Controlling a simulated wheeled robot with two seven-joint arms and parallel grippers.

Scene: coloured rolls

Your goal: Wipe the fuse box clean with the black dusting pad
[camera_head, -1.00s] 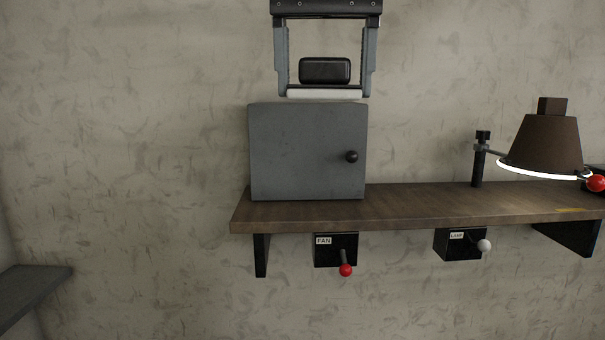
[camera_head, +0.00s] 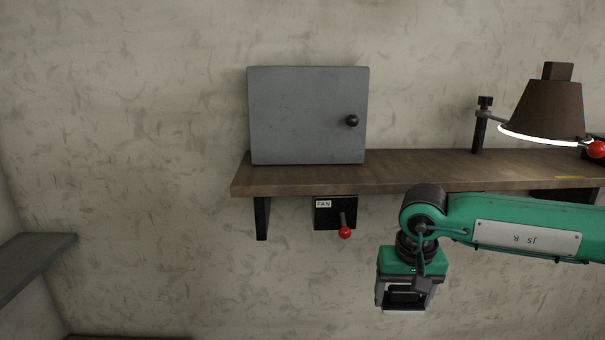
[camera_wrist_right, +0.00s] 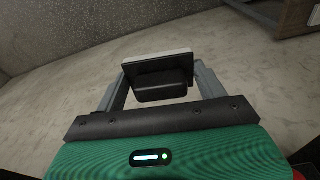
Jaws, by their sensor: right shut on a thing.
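The fuse box (camera_head: 306,115) is a grey closed box with a black knob, standing on the wooden shelf against the wall. My right gripper (camera_head: 403,303) hangs below the shelf, right of and lower than the box, apart from it. It is shut on the black dusting pad (camera_head: 406,296), a dark block with a pale strip along its outer edge. In the right wrist view the pad (camera_wrist_right: 160,88) sits between both fingers. No dirt is clearly visible on the box front. My left gripper is out of view.
The wooden shelf (camera_head: 420,172) carries a lamp (camera_head: 543,110) at right. A FAN switch box (camera_head: 334,213) with a red-tipped lever is under the shelf, left of my right arm. A grey ledge (camera_head: 35,262) is at far left. The wall left of the box is clear.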

